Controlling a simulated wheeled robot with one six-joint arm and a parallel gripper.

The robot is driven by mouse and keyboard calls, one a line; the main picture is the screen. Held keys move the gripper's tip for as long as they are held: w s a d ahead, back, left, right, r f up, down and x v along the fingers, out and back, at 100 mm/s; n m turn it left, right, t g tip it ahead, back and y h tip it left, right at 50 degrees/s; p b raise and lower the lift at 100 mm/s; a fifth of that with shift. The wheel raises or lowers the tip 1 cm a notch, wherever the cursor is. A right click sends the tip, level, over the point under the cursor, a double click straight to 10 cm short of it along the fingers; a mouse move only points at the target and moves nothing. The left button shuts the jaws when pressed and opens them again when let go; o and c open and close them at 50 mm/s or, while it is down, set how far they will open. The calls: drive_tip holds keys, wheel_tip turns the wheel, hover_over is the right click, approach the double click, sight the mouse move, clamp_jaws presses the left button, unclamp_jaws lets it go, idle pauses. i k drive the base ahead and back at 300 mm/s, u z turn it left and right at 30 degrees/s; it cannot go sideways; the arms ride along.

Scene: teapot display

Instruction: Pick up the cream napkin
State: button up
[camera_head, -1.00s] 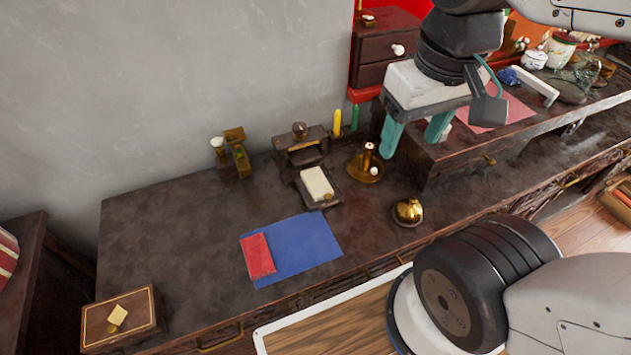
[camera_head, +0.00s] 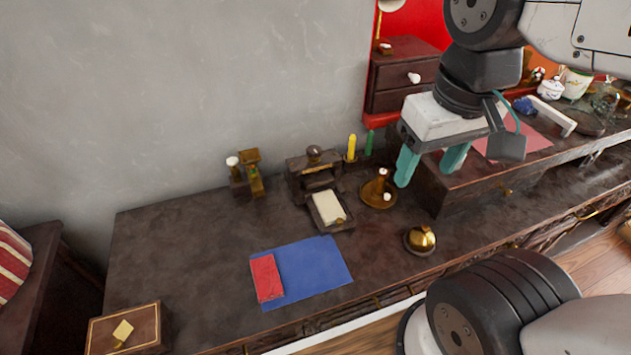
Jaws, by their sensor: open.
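A cream folded piece (camera_head: 328,207), which looks like the napkin, lies in a small dark tray (camera_head: 345,228) on the dark wooden desk. My gripper (camera_head: 430,172), with two teal fingers, is open and empty. It hangs to the right of the tray, near the brass candle holder and the raised shelf. Its fingers point down and are apart from the cream piece.
A brass candle holder (camera_head: 378,191) stands between tray and gripper. A golden bell (camera_head: 420,240) stands to the right. A dark wooden stand (camera_head: 312,170) is behind the tray. A blue mat (camera_head: 315,275) with a red booklet (camera_head: 266,278) lies in front.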

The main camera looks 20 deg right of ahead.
sight(329, 207)
drive_tip(key=k, duration=0.5)
drive_tip(key=u, duration=2.5)
drive_tip(key=i, duration=1.65)
drive_tip(key=z, duration=3.15)
